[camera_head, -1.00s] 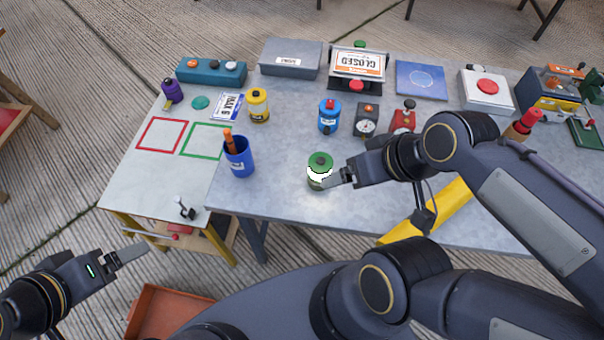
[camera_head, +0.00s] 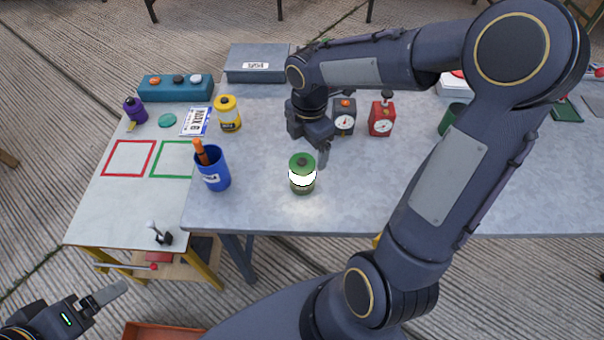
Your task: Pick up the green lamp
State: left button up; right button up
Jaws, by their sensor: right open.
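The green lamp (camera_head: 302,188) stands upright on the grey table, with a green top and a glowing white band. My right gripper (camera_head: 322,157) is open and points down just behind and to the right of the lamp, very close to its top. Whether it touches the lamp I cannot tell, and only part of its fingers shows. My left gripper (camera_head: 112,292) is at the lower left, in front of the white side table and away from the lamp. Its finger spacing is not clear.
A blue cup (camera_head: 213,172) with an orange-handled tool stands left of the lamp. A yellow lamp (camera_head: 228,117), a dark gauge box (camera_head: 344,120) and a red gauge box (camera_head: 381,118) stand behind. The grey table (camera_head: 255,212) is clear in front of the lamp.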

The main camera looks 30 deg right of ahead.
aim_at(302, 160)
jog(key=shift+w+f+n, duration=0.25)
jog(key=shift+f+n, duration=0.05)
jog(key=shift+f, duration=0.5)
jog(key=f, duration=0.7)
jog(key=shift+w+a, duration=0.15)
jog(key=shift+a, duration=0.25)
jog(key=shift+r, duration=0.1)
jog(key=shift+c, duration=0.5)
jog(key=c, duration=1.2)
